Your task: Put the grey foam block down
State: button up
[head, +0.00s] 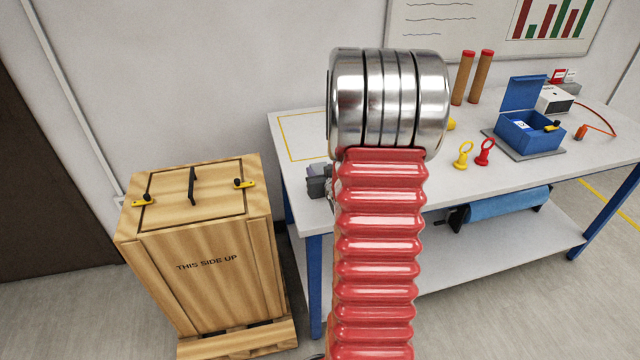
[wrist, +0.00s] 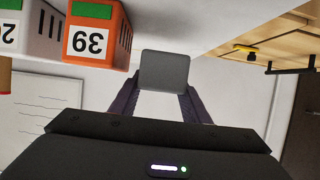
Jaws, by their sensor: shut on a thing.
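The grey foam block (wrist: 165,68) is a plain, roughly square piece in the wrist view. My gripper (wrist: 164,88) is shut on it, with one dark finger along each side. In the head view my red ribbed arm with its silver joint covers most of the gripper. A small grey shape shows left of the arm at the table's left part; I cannot tell how much of it is block or gripper. Whether the block touches the white table (head: 470,180) cannot be told.
A yellow outline (head: 283,136) marks the table's left back corner. A wooden crate (head: 208,275) stands left of the table. A blue box (head: 530,135) and red and yellow eyebolts (head: 484,152) lie right.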

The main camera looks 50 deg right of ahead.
jog(key=shift+f, duration=2.05)
jog(key=o, duration=0.7)
jog(key=shift+f, duration=0.1)
jog(key=shift+o, duration=0.2)
